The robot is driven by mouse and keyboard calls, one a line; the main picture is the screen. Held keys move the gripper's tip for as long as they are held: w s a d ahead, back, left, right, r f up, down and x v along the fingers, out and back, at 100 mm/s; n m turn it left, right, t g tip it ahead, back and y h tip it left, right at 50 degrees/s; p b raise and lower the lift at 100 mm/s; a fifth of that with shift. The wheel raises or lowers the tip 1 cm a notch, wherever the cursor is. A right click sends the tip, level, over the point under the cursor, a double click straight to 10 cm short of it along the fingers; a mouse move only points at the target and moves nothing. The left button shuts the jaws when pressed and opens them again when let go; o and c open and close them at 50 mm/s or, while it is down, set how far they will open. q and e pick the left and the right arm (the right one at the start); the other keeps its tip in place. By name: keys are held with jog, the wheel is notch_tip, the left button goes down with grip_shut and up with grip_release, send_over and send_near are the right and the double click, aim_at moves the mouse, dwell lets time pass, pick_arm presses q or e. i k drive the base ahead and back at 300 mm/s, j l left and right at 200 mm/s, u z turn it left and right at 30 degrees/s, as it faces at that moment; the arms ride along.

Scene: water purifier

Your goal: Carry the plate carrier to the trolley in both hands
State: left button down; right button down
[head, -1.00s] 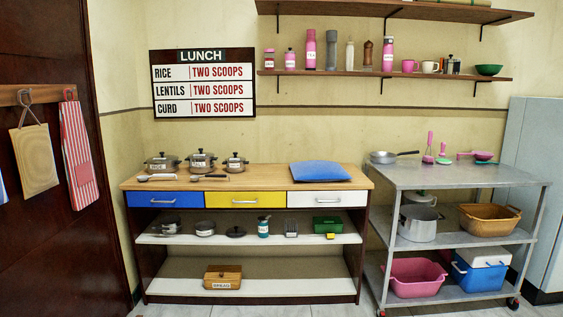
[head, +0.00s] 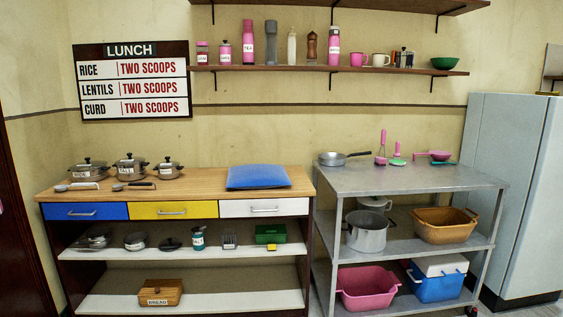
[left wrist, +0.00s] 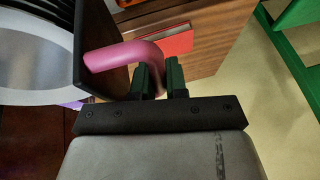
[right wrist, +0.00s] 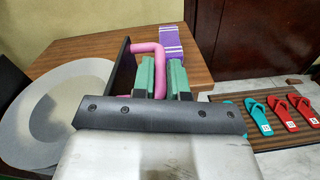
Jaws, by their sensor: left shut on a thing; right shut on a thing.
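The plate carrier shows only in the wrist views, as a dark end panel (left wrist: 90,45) with a pink bar handle and pale round plates beside it. My left gripper (left wrist: 161,78) is shut on one pink handle (left wrist: 118,56). My right gripper (right wrist: 161,76) is shut on the other pink handle (right wrist: 145,47), with large grey-white plates (right wrist: 45,105) left of the dark panel. The grey metal trolley (head: 405,180) stands at the right in the head view. Neither gripper nor the carrier shows in the head view.
The trolley top holds a pan (head: 338,158) at its left and pink utensils (head: 430,155) at its back; its front middle is bare. A wooden counter (head: 190,190) with a blue mat (head: 258,177) stands left of it, a pale blue cabinet (head: 510,190) right.

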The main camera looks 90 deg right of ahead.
aim_at(400, 171)
jog(key=k+l, duration=0.45)
jog(key=l, duration=0.2)
jog(key=k+l, duration=0.5)
jog(key=k+l+z, duration=0.3)
jog(key=l, duration=0.35)
jog(key=k+l+z, duration=0.15)
jog(key=l, duration=0.2)
jog(key=z, duration=2.4)
